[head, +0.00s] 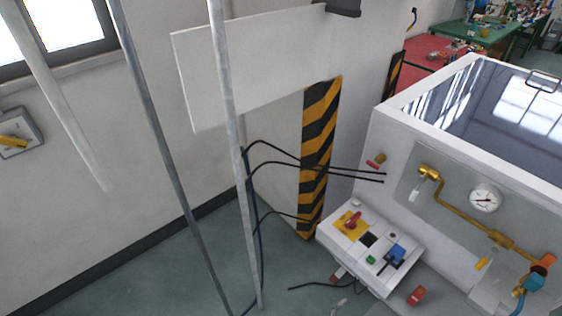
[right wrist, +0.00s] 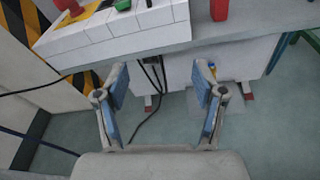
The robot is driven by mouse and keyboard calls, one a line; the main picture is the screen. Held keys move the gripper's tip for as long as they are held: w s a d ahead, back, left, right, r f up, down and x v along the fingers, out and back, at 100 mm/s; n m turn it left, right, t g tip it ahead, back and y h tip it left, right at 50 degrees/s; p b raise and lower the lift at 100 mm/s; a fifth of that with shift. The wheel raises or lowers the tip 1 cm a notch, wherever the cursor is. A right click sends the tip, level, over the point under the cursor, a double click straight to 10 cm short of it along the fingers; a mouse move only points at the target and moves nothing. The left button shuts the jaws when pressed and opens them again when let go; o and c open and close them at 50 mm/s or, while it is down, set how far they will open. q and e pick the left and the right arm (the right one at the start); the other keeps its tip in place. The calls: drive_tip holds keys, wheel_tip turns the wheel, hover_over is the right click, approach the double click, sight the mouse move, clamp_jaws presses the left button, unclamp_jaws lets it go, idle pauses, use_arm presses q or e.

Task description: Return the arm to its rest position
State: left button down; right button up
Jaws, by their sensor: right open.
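My right gripper (right wrist: 162,95) shows in the right wrist view. Its two blue-padded fingers are spread wide with nothing between them. It points at the lower front of the white generator cabinet, below the control box (right wrist: 115,30), and looks apart from both. In the head view neither gripper can be made out. The generator (head: 400,150) stands at the right there, with its control box (head: 372,247) low at its left side. The box carries a red knob on a yellow plate, a green button and a blue switch.
Black cables (head: 275,215) run from a thin grey pole (head: 228,130) toward the cabinet. A striped pillar (head: 320,150) stands behind. A gauge (head: 486,198) and brass pipe sit on the generator's panel. Green floor (head: 120,265) is open at the lower left. A green workbench (head: 480,35) is far back.

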drive_tip(key=s+f+m+g+y+p, duration=0.25)
drive_tip(key=s+f+m, duration=0.25)
drive_tip(key=f, duration=0.3)
drive_tip(key=s+f+m+g+y+p, duration=0.25)
drive_tip(key=s+f+m+y, duration=0.2)
drive_tip(key=f, duration=0.45)
use_arm(q)
drive_tip(key=s+a+f+g+p, duration=0.1)
drive_tip(key=s+f, duration=0.2)
drive_tip(key=f, duration=0.6)
drive_tip(key=s+f+p, duration=0.1)
drive_tip(key=s+f, duration=0.2)
drive_tip(key=f, duration=0.5)
drive_tip(key=shift+s+a+f+g, duration=0.25)
drive_tip(key=shift+a+f+g, duration=0.15)
use_arm(e)
drive_tip(key=s+f+m+g+y, duration=0.2)
drive_tip(key=s+f+m, duration=0.1)
drive_tip(key=s+m, duration=0.3)
drive_tip(key=s+a+f+m+g+y, duration=0.1)
drive_tip(key=s+f+m+g+y, duration=0.1)
drive_tip(key=s+f+m, duration=0.2)
drive_tip(key=s+m, duration=0.2)
drive_tip(key=s, duration=0.2)
drive_tip(key=shift+s+y, duration=0.15)
drive_tip(key=shift+y, duration=0.15)
